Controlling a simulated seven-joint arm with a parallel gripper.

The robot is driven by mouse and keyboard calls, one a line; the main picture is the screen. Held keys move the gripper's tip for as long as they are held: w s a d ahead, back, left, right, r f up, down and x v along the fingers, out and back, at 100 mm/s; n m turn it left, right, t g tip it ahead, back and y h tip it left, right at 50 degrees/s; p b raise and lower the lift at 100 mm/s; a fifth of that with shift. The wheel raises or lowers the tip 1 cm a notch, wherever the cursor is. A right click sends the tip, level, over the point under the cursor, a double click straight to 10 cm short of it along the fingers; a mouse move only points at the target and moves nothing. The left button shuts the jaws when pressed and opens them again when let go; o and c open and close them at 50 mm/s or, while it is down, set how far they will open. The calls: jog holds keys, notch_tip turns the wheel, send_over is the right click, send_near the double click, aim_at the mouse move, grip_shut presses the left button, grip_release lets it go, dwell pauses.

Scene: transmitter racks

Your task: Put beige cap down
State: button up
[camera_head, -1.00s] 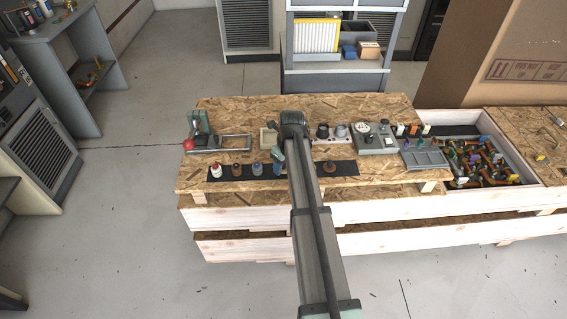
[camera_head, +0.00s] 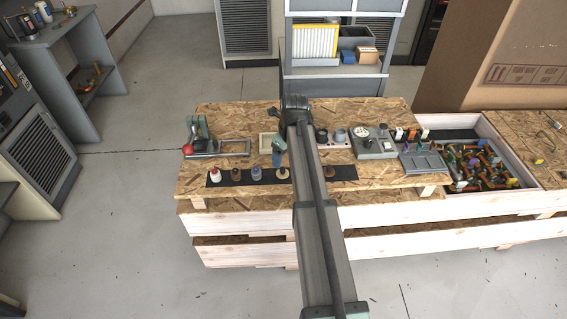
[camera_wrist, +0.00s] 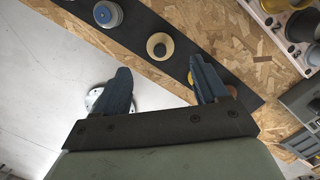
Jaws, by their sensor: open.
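The beige cap (camera_head: 282,173) stands on the dark strip (camera_head: 305,173) along the front of the wooden bench, right of a blue-grey cap (camera_head: 256,174). My gripper (camera_wrist: 160,75) is open and empty, with a blue finger on either side. The right finger partly hides another round piece on the strip.
A white-red cap (camera_head: 214,176) and a brown cap (camera_head: 236,175) stand further left on the strip. A grey device (camera_head: 374,146) and an open bin of parts (camera_head: 452,188) are to the right.

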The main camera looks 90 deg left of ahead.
jog(key=shift+w+d+r, duration=0.1)
jog(key=shift+w+r, duration=0.05)
jog(key=shift+r, duration=1)
jog(key=shift+w+d+r, duration=0.1)
jog(key=shift+r, duration=1)
